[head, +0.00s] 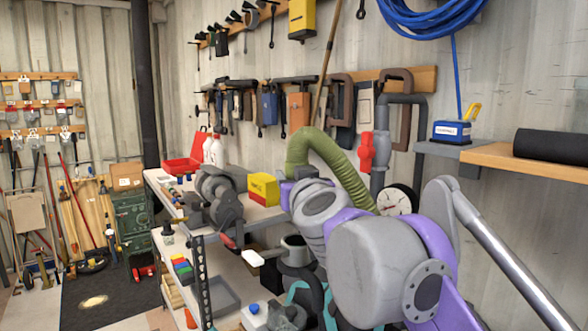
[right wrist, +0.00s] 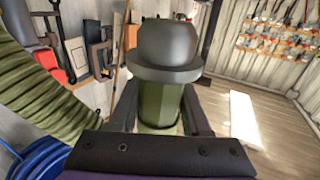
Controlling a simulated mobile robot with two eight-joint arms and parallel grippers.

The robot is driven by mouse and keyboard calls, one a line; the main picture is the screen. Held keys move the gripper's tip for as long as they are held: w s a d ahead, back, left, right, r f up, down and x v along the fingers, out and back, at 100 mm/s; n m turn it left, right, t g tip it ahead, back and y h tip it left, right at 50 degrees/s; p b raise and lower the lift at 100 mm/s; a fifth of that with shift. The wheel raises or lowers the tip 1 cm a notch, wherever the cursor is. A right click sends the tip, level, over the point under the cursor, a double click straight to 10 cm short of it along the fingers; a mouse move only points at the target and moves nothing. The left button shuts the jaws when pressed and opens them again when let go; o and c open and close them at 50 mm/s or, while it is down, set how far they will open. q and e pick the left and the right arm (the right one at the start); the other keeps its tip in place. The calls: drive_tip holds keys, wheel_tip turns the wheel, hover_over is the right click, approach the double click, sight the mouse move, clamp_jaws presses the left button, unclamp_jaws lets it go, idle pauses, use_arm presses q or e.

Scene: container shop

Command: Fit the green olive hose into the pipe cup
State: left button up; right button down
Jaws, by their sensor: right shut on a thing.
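The green olive hose (head: 325,152) arches in the head view, with one end down by my right wrist and the rest running behind my right arm. In the right wrist view its ribbed body (right wrist: 40,75) bends past on the left. My right gripper (right wrist: 160,108) is shut on the smooth green end of the hose (right wrist: 158,118), a finger on each side. A dark grey rounded piece with a flange (right wrist: 168,48) sits directly beyond that end; I cannot tell whether it is the pipe cup or a hose fitting. My left gripper is not in view.
In the head view, a grey open cup-shaped part (head: 294,245) stands below my right wrist. A yellow-and-red box (head: 264,188) and a grey machine (head: 218,195) are on the bench. A grey pipe with a red valve (head: 367,150) and a gauge (head: 396,200) are at the wall.

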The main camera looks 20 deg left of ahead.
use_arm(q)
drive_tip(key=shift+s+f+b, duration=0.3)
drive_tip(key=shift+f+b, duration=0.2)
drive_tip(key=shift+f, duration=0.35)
use_arm(e)
drive_tip(key=shift+w+f, duration=0.1)
drive_tip(key=shift+f, duration=2.15)
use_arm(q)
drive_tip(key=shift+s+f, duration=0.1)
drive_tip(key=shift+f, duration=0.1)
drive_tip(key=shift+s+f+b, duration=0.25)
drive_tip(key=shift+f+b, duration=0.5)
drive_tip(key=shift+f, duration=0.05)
use_arm(e)
drive_tip(key=shift+f, duration=1.4)
drive_tip(key=shift+c, duration=1.4)
unclamp_jaws()
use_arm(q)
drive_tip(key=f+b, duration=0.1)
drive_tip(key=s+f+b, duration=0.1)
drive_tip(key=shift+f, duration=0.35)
use_arm(e)
drive_tip(key=v, duration=1.1)
